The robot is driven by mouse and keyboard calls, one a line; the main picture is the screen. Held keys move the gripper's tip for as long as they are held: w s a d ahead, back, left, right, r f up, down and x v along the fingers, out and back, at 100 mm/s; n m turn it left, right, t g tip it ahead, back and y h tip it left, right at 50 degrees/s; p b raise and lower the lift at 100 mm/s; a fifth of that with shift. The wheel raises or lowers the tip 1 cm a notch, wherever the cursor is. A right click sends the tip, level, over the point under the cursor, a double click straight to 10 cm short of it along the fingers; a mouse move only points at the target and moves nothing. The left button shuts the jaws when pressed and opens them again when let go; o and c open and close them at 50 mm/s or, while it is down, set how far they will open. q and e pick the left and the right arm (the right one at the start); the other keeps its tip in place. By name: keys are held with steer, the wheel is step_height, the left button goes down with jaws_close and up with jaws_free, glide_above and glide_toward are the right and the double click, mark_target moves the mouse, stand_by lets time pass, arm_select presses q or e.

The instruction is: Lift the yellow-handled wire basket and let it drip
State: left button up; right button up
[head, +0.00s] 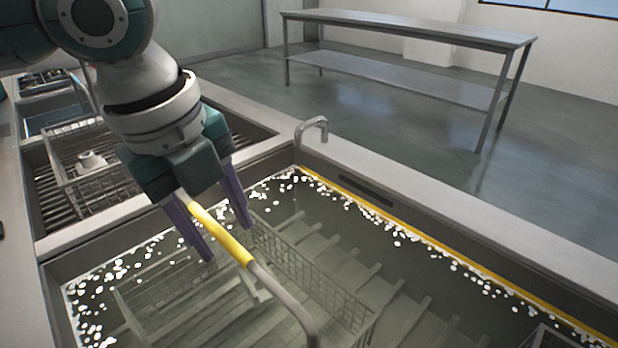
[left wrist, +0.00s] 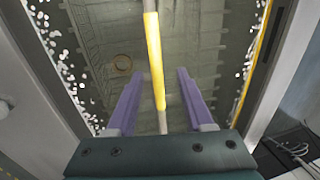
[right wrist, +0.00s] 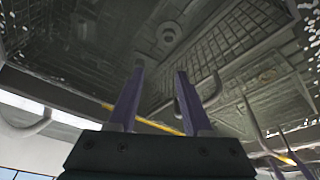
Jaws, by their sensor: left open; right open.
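The wire basket (head: 345,300) sits submerged in the liquid of the tank. Its handle rises out toward the left, with a yellow grip (head: 236,250) on it. My left gripper (head: 228,242) is open, with its purple fingers on either side of the yellow grip. In the left wrist view the grip (left wrist: 154,62) passes between the spread fingers (left wrist: 160,72), with a gap on each side. My right gripper (right wrist: 160,70) is open and empty in its own wrist view, and it is out of the head view. My left wrist hides the upper end of the handle.
White floating bits line the tank's edges, and a yellow strip (head: 400,216) runs along its far side. A bent spout (head: 312,127) stands on the rim. Another wire basket (head: 105,187) stands in the neighbouring basin. A metal table (head: 410,28) stands beyond on open floor.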

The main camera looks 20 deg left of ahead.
arm_select(q)
steer(key=f, duration=0.2)
steer(key=f+b, duration=0.1)
steer(key=f, duration=0.1)
steer(key=shift+w+a, duration=0.15)
steer(key=shift+w, duration=0.05)
steer(key=shift+w+f, duration=0.15)
steer(key=shift+f, duration=0.45)
jaws_close()
steer(key=shift+w+r, duration=0.1)
steer(key=shift+r, duration=0.05)
